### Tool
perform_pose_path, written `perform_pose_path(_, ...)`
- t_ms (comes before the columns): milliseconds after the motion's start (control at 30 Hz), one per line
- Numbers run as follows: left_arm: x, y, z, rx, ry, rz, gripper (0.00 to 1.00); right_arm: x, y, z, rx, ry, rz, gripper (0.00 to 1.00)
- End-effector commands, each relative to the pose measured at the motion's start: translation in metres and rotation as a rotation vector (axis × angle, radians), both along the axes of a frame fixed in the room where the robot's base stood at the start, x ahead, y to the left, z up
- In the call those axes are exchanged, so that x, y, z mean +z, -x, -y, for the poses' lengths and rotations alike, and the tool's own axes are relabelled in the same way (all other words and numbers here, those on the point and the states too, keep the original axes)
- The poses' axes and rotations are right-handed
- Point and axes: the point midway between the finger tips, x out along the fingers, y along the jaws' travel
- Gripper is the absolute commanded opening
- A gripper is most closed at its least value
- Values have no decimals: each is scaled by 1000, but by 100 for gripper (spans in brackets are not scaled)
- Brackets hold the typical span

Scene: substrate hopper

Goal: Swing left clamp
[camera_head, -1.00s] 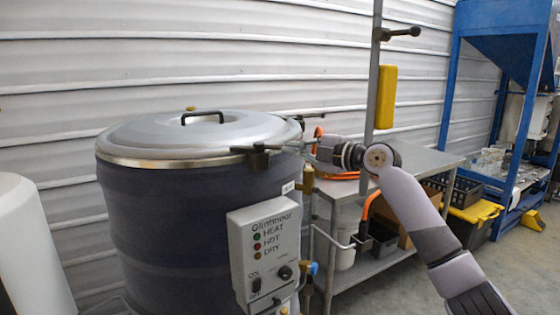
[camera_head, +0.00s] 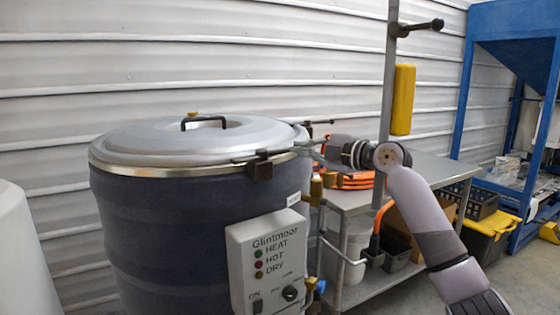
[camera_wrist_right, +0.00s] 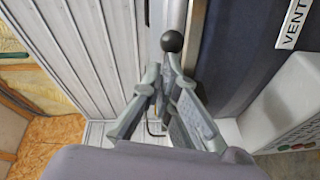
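The round grey lid (camera_head: 200,142) lies on a dark drum (camera_head: 190,230). A dark clamp (camera_head: 260,166) sits at the front right of its rim. A second dark clamp handle (camera_head: 321,123) shows behind the rim. My right gripper (camera_head: 308,147) is at the rim, just right of the front clamp, its fingers small and partly blended with the metal. In the right wrist view the fingertips (camera_wrist_right: 166,70) are close together, just below a black ball knob (camera_wrist_right: 172,42). Whether they grip its stem is hidden. My left gripper is not in view.
A control box (camera_head: 268,262) labelled Glintmoor is on the drum's front. A steel table (camera_head: 430,170) with an orange hose (camera_head: 352,181) stands behind my right arm. A post with a yellow block (camera_head: 403,99) rises there. A white rounded container (camera_head: 22,255) is at left.

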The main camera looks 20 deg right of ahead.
Motion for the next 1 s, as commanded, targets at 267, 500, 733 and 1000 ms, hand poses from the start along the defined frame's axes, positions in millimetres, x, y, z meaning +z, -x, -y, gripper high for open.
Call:
perform_pose_path(267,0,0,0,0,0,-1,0,2,-1,3,-9,-2,5,0)
perform_pose_path(500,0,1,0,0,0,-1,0,2,-1,3,-10,-2,7,0)
perform_pose_path(733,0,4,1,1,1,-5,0,13,-1,3,-11,-2,10,0)
perform_pose_path(1000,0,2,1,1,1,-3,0,63,3,2,-7,-3,12,0)
